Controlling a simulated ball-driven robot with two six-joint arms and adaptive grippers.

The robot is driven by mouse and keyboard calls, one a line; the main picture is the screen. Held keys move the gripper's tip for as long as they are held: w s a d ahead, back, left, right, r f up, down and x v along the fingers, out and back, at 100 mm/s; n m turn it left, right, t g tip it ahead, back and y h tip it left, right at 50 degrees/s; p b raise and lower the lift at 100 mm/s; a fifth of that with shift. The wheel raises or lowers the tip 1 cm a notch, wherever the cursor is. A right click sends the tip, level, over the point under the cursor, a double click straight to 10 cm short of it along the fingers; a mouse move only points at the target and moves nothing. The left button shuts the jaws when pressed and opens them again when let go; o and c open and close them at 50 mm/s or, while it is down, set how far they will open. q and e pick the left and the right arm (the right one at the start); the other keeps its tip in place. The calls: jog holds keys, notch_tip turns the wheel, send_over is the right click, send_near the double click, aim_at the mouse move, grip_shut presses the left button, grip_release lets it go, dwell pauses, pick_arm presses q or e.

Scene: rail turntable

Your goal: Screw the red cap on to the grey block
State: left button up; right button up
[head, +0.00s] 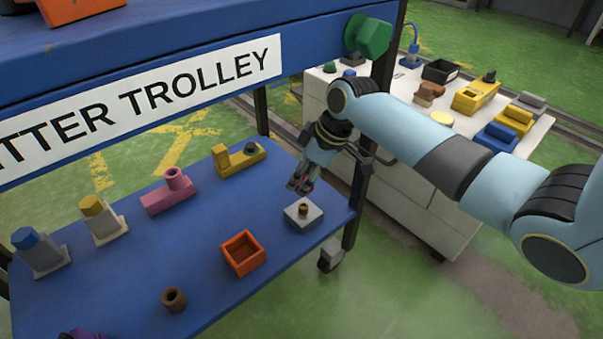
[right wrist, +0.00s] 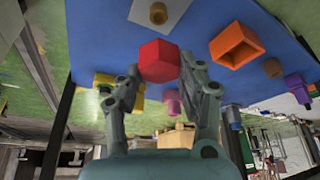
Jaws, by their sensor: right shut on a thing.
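My right gripper (head: 302,181) hangs over the right end of the blue trolley shelf. In the right wrist view it (right wrist: 157,74) is shut on the red cap (right wrist: 159,59), a hexagonal piece between the fingertips. In the head view the cap is mostly hidden by the fingers. The grey block (head: 296,220) sits on the shelf just below the gripper, with a brown stud (head: 303,208) standing up from its top. The block also shows in the right wrist view (right wrist: 140,13), apart from the cap. My left gripper is not in view.
An orange open box (head: 243,253) and a brown ring (head: 174,299) stand left of the block. Yellow (head: 238,160) and pink (head: 168,191) parts line the back. A trolley post (head: 356,205) is close on the right. A white cabinet (head: 400,190) with several parts stands behind.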

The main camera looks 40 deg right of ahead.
aim_at(300, 205)
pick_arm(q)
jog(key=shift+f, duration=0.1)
